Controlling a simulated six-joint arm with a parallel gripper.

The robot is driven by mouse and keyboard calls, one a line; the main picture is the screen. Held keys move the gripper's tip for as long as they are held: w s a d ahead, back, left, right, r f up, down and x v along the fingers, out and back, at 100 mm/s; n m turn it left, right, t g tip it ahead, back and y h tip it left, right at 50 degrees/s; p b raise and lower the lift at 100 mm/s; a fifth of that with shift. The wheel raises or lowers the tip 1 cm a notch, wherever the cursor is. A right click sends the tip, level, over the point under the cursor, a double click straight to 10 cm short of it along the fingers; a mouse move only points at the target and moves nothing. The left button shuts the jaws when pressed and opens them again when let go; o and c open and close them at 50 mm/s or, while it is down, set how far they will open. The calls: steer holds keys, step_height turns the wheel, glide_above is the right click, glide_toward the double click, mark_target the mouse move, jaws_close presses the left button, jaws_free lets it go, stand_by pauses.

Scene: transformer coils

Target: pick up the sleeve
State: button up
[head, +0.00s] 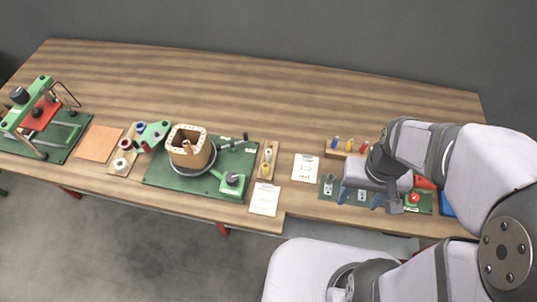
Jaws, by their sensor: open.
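I cannot tell for certain which thing is the sleeve. A tan, hollow, square-cornered piece (190,147) with holes around its top rim stands upright on a dark round plate at the left-middle of the bench. My arm hides part of the bench's right end.
A green-framed press (42,108) stands at the far left, beside a tan sheet (98,142) and spools (121,166). Small racks (266,160) and white cards (306,168) lie between the stations. A red button box (413,199) is right of my gripper. The bench's back is clear.

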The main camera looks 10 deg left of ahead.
steer(key=shift+c, duration=1.2)
steer(key=n+b, duration=0.5)
steer(key=b, duration=0.5)
glide_above(269, 152)
steer(key=s, duration=0.1)
step_height(269, 152, down, 11)
steer(key=shift+s+f+p, duration=0.1)
steer(key=shift+f+p, duration=0.75)
steer(key=shift+f, duration=0.45)
steer(key=shift+f+p, duration=0.85)
steer(key=shift+f, duration=1.35)
jaws_close()
